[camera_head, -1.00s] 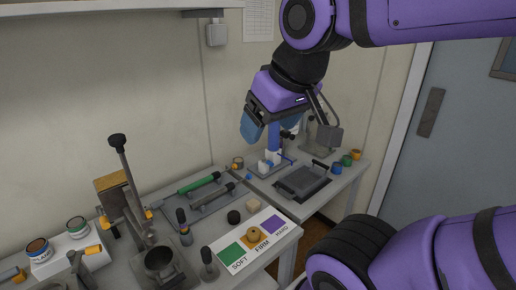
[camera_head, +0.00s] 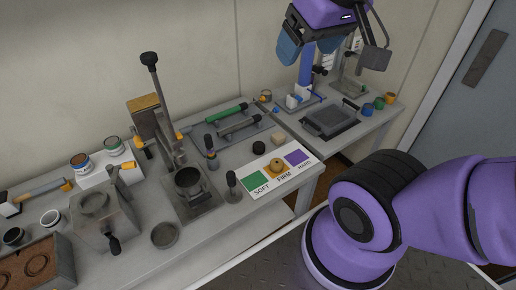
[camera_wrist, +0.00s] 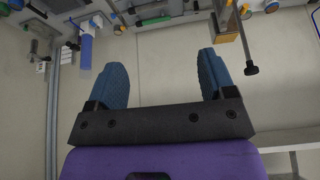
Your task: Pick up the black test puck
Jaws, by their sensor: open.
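The black test puck (camera_head: 259,147) appears as a small dark round piece on the bench, just behind the SOFT/FIRM/HARD card (camera_head: 256,195). A lighter tan block (camera_head: 278,138) sits close to its right. My gripper (camera_head: 308,54) is open and empty, high above the back of the bench near the blue column (camera_head: 306,70), well apart from the puck. In the wrist view my gripper (camera_wrist: 162,62) shows two blue fingers spread wide with bare wall between them. I cannot make out the puck in the wrist view.
A lever press (camera_head: 188,180) with a tall handle stands left of the card. A dark-knobbed tool (camera_head: 232,184) stands at the card's left edge and another (camera_head: 210,150) behind. A green-handled tool (camera_head: 228,114) lies behind the puck. A dark flat plate (camera_head: 328,120) lies to the right.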

